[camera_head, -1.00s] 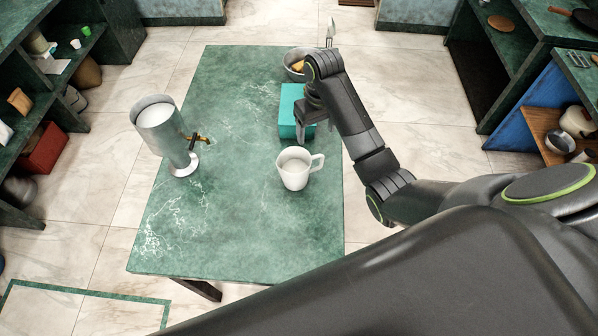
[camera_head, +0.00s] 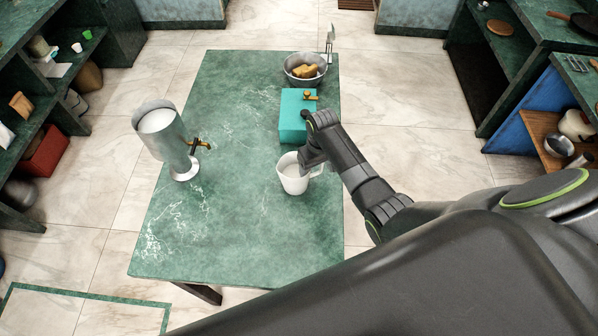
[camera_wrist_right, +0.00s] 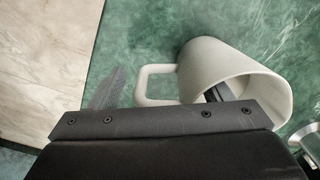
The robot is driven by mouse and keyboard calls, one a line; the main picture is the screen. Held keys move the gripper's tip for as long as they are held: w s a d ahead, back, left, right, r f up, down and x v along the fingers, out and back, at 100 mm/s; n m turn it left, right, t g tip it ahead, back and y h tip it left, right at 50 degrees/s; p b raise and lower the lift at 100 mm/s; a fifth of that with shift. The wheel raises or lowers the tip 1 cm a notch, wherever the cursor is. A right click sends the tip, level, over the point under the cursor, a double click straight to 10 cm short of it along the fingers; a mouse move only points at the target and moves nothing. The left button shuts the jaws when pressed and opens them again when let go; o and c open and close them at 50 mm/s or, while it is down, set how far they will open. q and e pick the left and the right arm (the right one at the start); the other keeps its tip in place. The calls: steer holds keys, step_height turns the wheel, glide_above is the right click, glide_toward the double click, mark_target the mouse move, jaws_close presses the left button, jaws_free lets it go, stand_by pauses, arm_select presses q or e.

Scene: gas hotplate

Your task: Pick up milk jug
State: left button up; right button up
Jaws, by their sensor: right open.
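The milk jug (camera_head: 290,182) is a white, mug-like vessel with a handle. It stands upright on the green marble table. My right gripper (camera_head: 312,168) is at its right side, over the handle and rim. In the right wrist view the jug (camera_wrist_right: 225,75) has its handle (camera_wrist_right: 152,86) between my open gripper's fingers (camera_wrist_right: 162,90). One finger is outside the handle; the other appears to reach into the jug's mouth. Contact cannot be told. My left gripper is not in view.
A metal dispenser (camera_head: 165,138) with a tap and white contents stands on the table (camera_head: 225,235) to the left. A teal box (camera_head: 293,125) with a tap and a metal bowl (camera_head: 295,77) of yellow-brown pieces are behind the jug. The table's front is clear.

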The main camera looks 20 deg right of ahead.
steer(key=shift+w+a+f, duration=0.1)
steer(key=shift+f, duration=0.7)
steer(key=c, duration=1.4)
